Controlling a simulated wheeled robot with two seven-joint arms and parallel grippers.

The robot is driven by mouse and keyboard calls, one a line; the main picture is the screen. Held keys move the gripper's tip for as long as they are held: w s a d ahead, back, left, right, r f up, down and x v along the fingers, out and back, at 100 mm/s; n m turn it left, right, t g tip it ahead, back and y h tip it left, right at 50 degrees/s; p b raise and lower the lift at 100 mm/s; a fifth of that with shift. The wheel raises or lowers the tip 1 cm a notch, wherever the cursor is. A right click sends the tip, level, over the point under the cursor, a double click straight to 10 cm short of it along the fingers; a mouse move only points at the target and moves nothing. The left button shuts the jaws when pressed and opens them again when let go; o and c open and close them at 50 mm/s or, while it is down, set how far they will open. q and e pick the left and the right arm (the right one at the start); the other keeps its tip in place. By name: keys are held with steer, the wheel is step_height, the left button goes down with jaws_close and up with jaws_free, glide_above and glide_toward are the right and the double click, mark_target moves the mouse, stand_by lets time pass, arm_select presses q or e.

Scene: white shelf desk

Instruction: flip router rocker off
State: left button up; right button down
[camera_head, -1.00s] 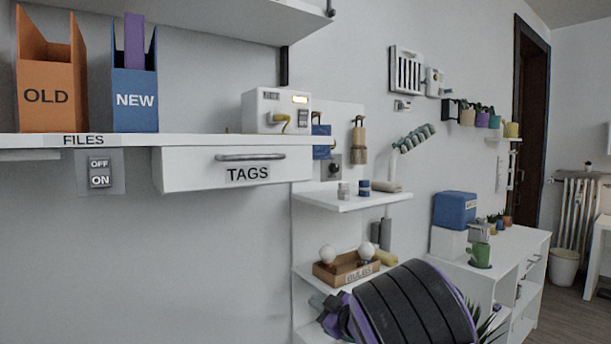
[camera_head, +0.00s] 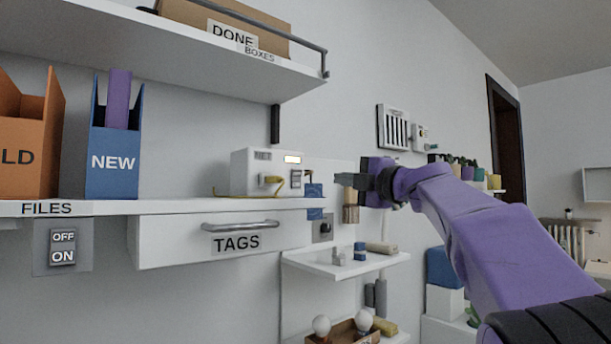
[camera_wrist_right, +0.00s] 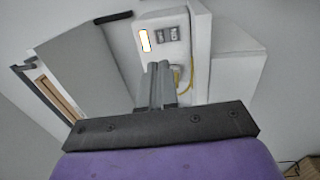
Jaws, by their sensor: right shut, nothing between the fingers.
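The router (camera_head: 265,173) is a white box with a lit display on the white shelf. Its small grey rocker (camera_head: 296,179) is on the front face, right of the yellow cable plug. My right gripper (camera_head: 340,180) is shut and empty, to the right of the router and apart from it in the head view. In the right wrist view the shut fingers (camera_wrist_right: 157,85) point toward the router (camera_wrist_right: 150,65), where the rocker (camera_wrist_right: 173,32) shows beside the lit display. Which way the rocker is tilted is too small to tell. My left gripper is not in view.
An OFF/ON wall switch (camera_head: 63,247) is below the shelf (camera_head: 170,206) at left. A TAGS drawer (camera_head: 165,240) hangs under the router. Blue and tan hanging items are near my right gripper. An upper shelf (camera_head: 190,50) with a DONE box is above.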

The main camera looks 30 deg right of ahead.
mark_target(299, 174)
steer(key=w+p, duration=0.2)
steer(key=w, duration=0.2)
steer(key=w+r+p, duration=0.1)
steer(key=w+p, duration=0.1)
steer(key=w, duration=0.2)
steer(key=w+a+p, duration=0.1)
steer(key=w+p, duration=0.1)
steer(key=w, duration=0.3)
steer(key=shift+a+r, duration=0.1)
steer(key=shift+r, duration=0.25)
steer(key=shift+w+p, duration=0.2)
steer(key=shift+p, duration=0.1)
